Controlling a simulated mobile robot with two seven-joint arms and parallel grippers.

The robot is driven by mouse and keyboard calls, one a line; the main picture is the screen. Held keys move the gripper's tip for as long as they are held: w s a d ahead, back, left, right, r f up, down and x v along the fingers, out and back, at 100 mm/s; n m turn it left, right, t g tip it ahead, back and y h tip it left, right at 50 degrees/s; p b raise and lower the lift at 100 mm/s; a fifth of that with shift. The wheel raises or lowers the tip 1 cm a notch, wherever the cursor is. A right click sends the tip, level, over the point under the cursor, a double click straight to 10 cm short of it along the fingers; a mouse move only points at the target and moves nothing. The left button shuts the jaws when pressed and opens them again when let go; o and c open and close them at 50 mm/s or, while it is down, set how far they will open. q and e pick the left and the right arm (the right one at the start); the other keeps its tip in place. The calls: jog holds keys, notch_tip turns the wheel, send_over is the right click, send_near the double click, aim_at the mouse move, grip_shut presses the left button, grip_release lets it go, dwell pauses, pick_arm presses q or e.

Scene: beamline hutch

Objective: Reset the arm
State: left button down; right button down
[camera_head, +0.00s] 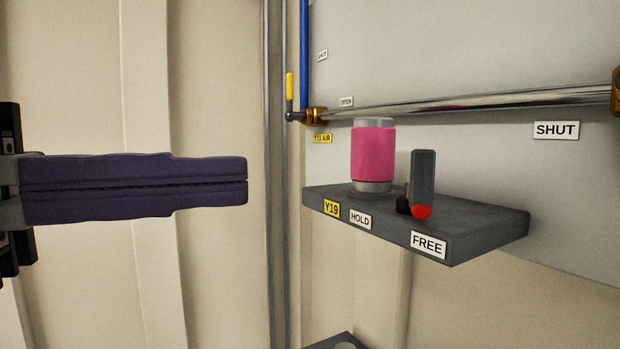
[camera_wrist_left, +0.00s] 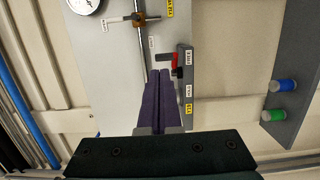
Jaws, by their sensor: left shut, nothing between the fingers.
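My left gripper (camera_head: 240,180) comes in from the left in the head view, its two dark purple fingers pressed together with nothing between them. It also shows in the wrist view (camera_wrist_left: 158,76), pointing up the picture. In the head view, the fingertips are left of a dark grey ledge (camera_head: 480,228) and appear apart from it. The ledge carries a pink cylinder with grey ends (camera_head: 372,155) and a dark grey upright handle (camera_head: 423,178) with a red end at its foot. The handle stands near the FREE label (camera_head: 428,244), right of the HOLD label (camera_head: 360,220). My right gripper is in neither view.
The wrist view shows a gauge (camera_wrist_left: 84,5) and blue (camera_wrist_left: 285,86) and green (camera_wrist_left: 275,115) knobs.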

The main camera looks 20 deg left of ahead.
pick_arm(q)
jog(key=s+f+m+g+y+p, duration=0.2)
jog(key=f+m+g+y+p, duration=0.1)
jog(key=f, duration=0.4)
jog(key=s+f+m+g+y+p, duration=0.2)
jog(key=f+m+y, duration=0.2)
jog(key=f, duration=0.3)
jog(key=s+a+f+m+g+y+p, duration=0.3)
jog(key=s+f+y, duration=0.1)
jog(key=s+y, duration=0.2)
jog(key=shift+a+f, duration=0.4)
